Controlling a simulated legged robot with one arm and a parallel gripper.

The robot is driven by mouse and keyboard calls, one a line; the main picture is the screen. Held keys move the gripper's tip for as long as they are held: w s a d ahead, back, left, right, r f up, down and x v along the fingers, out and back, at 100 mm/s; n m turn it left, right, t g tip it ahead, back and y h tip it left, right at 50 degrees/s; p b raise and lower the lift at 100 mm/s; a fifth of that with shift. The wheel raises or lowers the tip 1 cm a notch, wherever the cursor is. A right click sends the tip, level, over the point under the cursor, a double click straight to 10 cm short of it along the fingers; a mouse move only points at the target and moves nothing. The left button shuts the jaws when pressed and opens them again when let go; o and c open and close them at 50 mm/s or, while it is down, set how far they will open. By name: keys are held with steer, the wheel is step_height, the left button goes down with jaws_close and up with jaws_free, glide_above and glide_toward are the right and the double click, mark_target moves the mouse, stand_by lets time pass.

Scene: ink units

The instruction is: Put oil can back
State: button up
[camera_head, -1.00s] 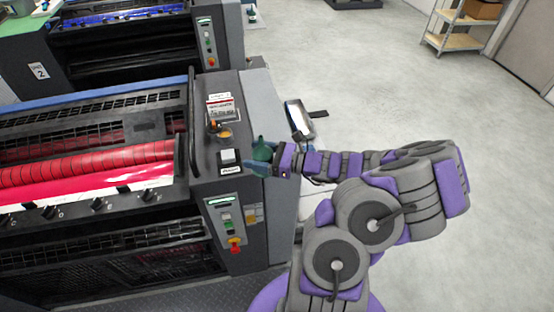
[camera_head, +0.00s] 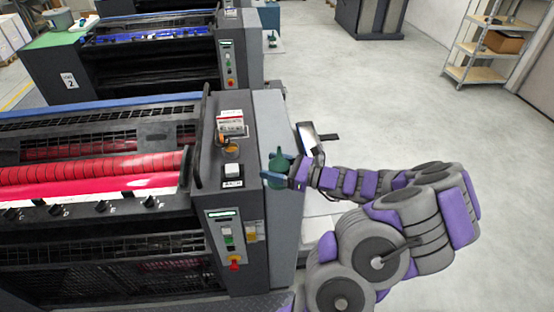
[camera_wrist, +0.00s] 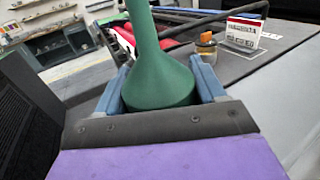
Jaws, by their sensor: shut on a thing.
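The green oil can (camera_head: 281,168) is held in my gripper (camera_head: 277,178), beside the right end of the near press's dark end cabinet. In the wrist view the can (camera_wrist: 160,75) stands roughly upright, with its wide base between the two blue-grey fingers of my gripper (camera_wrist: 162,92). The fingers press on both sides of it. The can's spout runs out of the top of the wrist view.
The near press with its red roller (camera_head: 90,172) fills the left. Metal shelves (camera_head: 490,45) stand at the back right. Open floor lies between.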

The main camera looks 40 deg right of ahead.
steer(key=w+d, duration=0.3)
steer(key=w+d+b, duration=0.1)
steer(key=shift+w+d+f, duration=0.15)
steer(key=shift+d+f, duration=0.2)
steer(key=shift+w+d, duration=0.45)
steer(key=shift+w, duration=0.3)
steer(key=shift+w+d+f, duration=0.15)
steer(key=shift+d+f, duration=0.05)
steer(key=f, duration=0.1)
steer(key=f+b, duration=0.1)
steer(key=f, duration=0.1)
steer(key=shift+d+f+b, duration=0.1)
steer(key=shift+d+b, duration=0.15)
steer(key=shift+b, duration=0.05)
steer(key=shift+a, duration=0.2)
steer(key=o, duration=1.3)
steer(key=shift+o, duration=0.2)
steer(key=shift+d, duration=0.1)
